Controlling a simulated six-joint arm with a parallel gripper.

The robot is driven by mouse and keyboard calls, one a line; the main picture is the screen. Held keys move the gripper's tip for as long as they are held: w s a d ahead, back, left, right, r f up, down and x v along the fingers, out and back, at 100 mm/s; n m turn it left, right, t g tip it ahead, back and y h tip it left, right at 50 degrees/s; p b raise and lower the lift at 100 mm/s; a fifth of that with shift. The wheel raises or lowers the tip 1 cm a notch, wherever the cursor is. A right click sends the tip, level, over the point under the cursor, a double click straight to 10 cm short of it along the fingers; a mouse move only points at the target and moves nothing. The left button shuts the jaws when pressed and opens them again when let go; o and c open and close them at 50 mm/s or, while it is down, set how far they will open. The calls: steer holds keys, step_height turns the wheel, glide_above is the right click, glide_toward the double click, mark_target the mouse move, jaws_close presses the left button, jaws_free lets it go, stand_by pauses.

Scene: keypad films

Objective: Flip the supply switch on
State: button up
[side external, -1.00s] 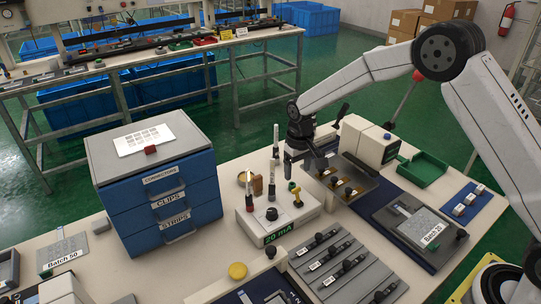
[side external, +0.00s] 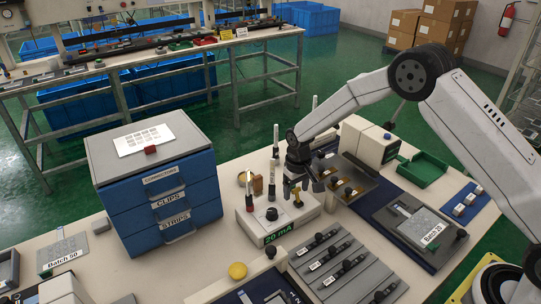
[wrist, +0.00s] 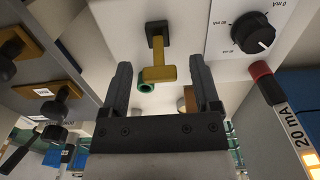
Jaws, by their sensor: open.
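The supply is a white box (side external: 249,220) with a green "20 mA" display. On it stands a yellow T-shaped switch lever (wrist: 159,62) with a dark square base. In the side view the lever (side external: 297,201) shows below my gripper, its top partly hidden by the fingers. My gripper (side external: 299,187) is open above the right part of the box. In the wrist view the lever lies between the two open fingers of my gripper (wrist: 162,72), with visible gaps on both sides. I cannot tell its on or off position.
A black knob (side external: 271,214) sits on the box, left of the lever. A blue drawer cabinet (side external: 165,203) is at left. A grey rack (side external: 335,268) lies in front, and a green tray (side external: 422,170) at right.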

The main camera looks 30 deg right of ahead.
jaws_close()
steer(key=shift+w, duration=0.1)
steer(key=shift+w+f+g, duration=0.15)
steer(key=shift+w+g, duration=0.15)
steer(key=shift+g, duration=0.7)
jaws_free()
